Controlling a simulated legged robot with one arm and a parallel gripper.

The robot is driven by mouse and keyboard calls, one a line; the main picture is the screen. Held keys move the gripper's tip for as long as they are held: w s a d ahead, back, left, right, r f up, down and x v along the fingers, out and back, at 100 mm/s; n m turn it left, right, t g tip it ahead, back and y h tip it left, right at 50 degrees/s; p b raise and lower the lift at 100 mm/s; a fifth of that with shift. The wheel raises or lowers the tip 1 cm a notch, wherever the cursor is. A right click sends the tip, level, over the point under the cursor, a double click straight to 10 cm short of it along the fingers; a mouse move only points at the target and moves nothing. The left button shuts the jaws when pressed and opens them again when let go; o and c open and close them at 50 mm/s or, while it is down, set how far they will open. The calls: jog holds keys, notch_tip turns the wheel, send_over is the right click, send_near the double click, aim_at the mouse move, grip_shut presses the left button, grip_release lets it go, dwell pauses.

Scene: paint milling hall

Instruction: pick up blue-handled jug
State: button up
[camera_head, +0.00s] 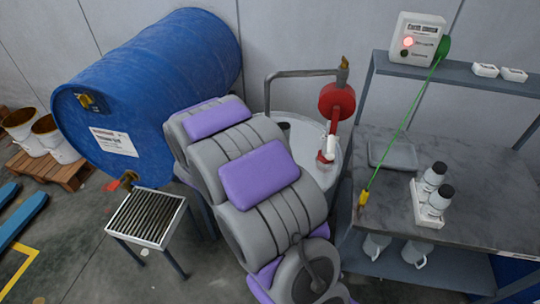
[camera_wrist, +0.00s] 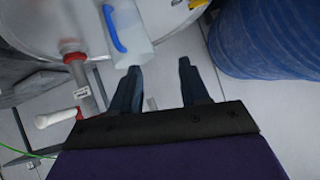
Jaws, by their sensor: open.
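The blue-handled jug (camera_wrist: 136,38) shows in the wrist view as a pale, whitish body with a curved blue handle (camera_wrist: 111,28) on its left. It is at the near edge of the pale drum top (camera_wrist: 45,18), and its upper part is cut off by the frame. My gripper (camera_wrist: 158,68) is open and empty, its two dark fingers pointing toward the jug. The left fingertip appears close to the jug's lower edge; I cannot tell whether they touch. In the head view my arm hides the gripper, and I cannot make out the jug.
A red hand pump (camera_head: 337,102) stands on the drum at right. A big blue barrel (camera_head: 150,85) lies at left, above a slatted grate stand (camera_head: 147,217). A workbench (camera_head: 450,185) with white bottles (camera_head: 433,185) is at right; pale jugs (camera_head: 414,256) sit on its lower shelf.

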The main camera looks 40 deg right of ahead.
jog(key=d+f+h+b, duration=0.1)
jog(key=d+f, duration=0.1)
jog(key=d, duration=0.5)
jog(key=w+d+f+m+g+h+b, duration=0.1)
jog(key=d+f+h, duration=0.1)
jog(key=d, duration=0.5)
jog(key=w+d+f+m+g+h+b, duration=0.1)
jog(key=d+f, duration=0.3)
jog(key=d, duration=0.3)
jog(key=shift+w, duration=0.1)
jog(key=shift+w+a+r+h, duration=0.1)
jog(key=shift+w+a+h, duration=0.05)
jog(key=shift+a+h, duration=0.15)
jog(key=shift+d, duration=0.25)
jog(key=c, duration=0.7)
grip_shut()
